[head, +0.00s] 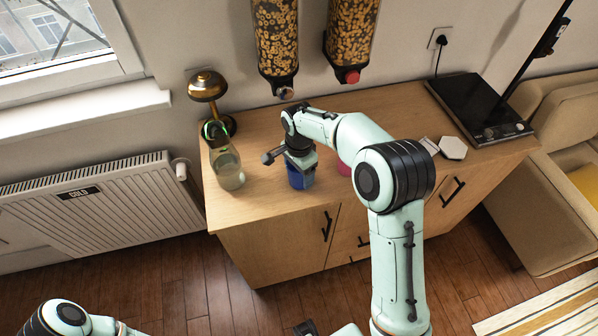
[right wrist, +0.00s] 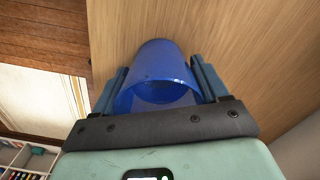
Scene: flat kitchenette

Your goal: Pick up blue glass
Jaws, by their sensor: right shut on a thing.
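The blue glass (head: 300,181) stands near the front edge of the wooden cabinet top, under my right gripper (head: 299,167). In the right wrist view the blue glass (right wrist: 155,70) is between the two fingers of my right gripper (right wrist: 158,78), which are shut on its sides. The glass's open rim faces the wrist camera. In the head view the gripper hides its upper part, and I cannot tell whether its base touches the top. Part of my left arm shows at the bottom left of the head view, but its gripper does not.
A clear glass bottle (head: 229,170) stands left of the blue glass. A pink object (head: 344,168) is to the right, partly behind my arm. A brass lamp (head: 207,88), a white hexagonal piece (head: 453,148) and a black hotplate (head: 468,108) are also on the cabinet. Cereal dispensers (head: 277,45) hang above.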

